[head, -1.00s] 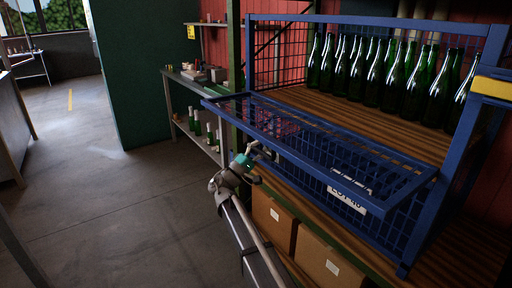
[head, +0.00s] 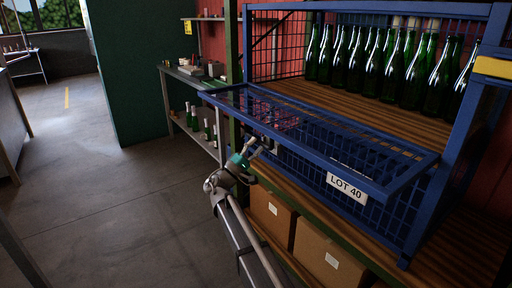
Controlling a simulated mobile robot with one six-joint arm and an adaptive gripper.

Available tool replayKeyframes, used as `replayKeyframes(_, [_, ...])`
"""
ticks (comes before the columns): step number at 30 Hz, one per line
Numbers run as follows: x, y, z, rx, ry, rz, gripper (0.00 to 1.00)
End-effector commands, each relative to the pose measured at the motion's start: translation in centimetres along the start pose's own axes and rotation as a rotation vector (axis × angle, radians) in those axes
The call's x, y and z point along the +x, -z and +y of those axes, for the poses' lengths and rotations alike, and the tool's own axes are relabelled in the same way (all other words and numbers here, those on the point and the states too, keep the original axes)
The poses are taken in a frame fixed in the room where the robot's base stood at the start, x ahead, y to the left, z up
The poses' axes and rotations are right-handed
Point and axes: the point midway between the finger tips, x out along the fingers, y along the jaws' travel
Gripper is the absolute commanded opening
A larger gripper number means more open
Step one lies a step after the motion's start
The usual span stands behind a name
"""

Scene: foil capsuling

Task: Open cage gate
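The blue wire-mesh cage gate (head: 314,137) is folded down at the front of the blue cage (head: 466,120). It sticks out toward me, close to level, with a white "LOT 40" label (head: 346,188) below its front edge. Several green bottles (head: 372,60) stand upright on the wooden cage floor behind it. My gripper (head: 262,146) is at the gate's outer side, left of the label, touching or very near the mesh. Its fingertips are small and partly hidden against the gate, so I cannot tell whether they grip it.
Cardboard boxes (head: 326,258) sit on the shelf under the cage. A grey side bench (head: 200,82) with small items and bottles stands behind to the left. A yellow bracket (head: 496,68) is on the right cage post. The concrete floor (head: 110,195) at left is clear.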

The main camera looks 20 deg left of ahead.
Motion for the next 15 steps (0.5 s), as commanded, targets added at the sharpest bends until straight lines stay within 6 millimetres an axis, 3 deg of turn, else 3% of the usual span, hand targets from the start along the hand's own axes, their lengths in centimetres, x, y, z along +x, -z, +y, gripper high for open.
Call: replayKeyframes(15, [-2.1, 0.0, -1.9, 0.0, 0.0, 0.0, 0.57])
